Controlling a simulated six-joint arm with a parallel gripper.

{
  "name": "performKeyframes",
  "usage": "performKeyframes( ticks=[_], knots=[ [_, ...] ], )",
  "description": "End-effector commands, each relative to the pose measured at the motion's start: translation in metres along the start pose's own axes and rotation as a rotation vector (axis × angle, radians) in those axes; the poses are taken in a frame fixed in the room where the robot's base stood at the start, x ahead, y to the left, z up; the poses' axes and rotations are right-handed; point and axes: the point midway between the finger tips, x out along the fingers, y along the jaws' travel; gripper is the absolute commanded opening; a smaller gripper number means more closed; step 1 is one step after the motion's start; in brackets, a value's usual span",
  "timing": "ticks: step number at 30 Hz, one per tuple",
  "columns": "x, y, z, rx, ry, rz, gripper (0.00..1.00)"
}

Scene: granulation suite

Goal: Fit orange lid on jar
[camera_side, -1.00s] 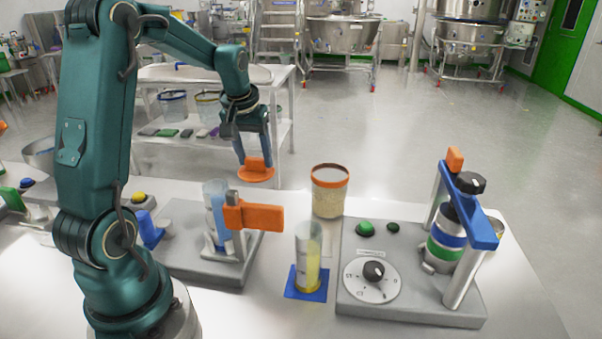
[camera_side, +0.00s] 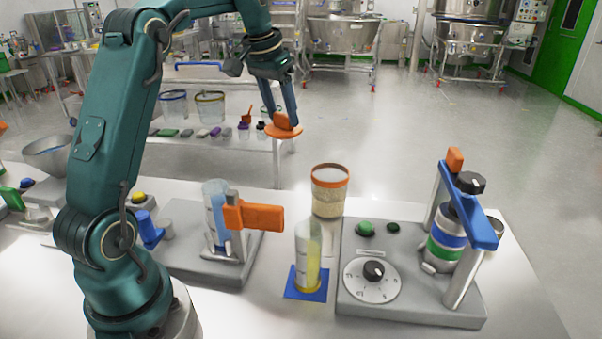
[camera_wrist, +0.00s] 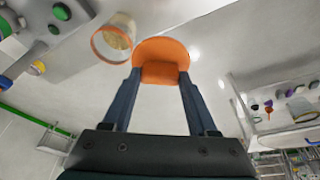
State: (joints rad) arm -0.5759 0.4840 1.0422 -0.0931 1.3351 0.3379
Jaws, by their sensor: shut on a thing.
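My gripper (camera_side: 287,110) is shut on the grip of the orange lid (camera_side: 284,131), a flat disc with a raised handle. It holds the lid in the air, up and to the left of the jar in the side view. The jar (camera_side: 329,198) stands upright on the bench, clear-walled with an orange band near its rim and pale granules inside. Its mouth is uncovered.
A clear cylinder with yellow contents (camera_side: 308,262) stands on a blue mat in front of the jar. A grey dial unit (camera_side: 410,300) with a blue-barred clamp stands to the right. An orange-handled clamp stand (camera_side: 255,217) is to the left.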

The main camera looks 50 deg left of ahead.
Motion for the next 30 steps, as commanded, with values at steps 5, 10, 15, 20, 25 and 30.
performKeyframes(
  ticks=[5, 10, 15, 20, 25, 30],
  knots=[
    [0.004, 0.047, -0.024, 0.163, 0.011, 0.049, 0.06],
    [0.013, 0.083, -0.035, 0.258, 0.02, 0.08, 0.06],
    [0.021, 0.096, -0.032, 0.284, 0.005, 0.092, 0.06],
    [0.029, 0.096, -0.03, 0.284, 0.003, 0.093, 0.06],
    [0.042, 0.096, -0.024, 0.283, 0.002, 0.093, 0.06],
    [0.055, 0.096, -0.021, 0.283, 0.004, 0.092, 0.06]
  ],
)
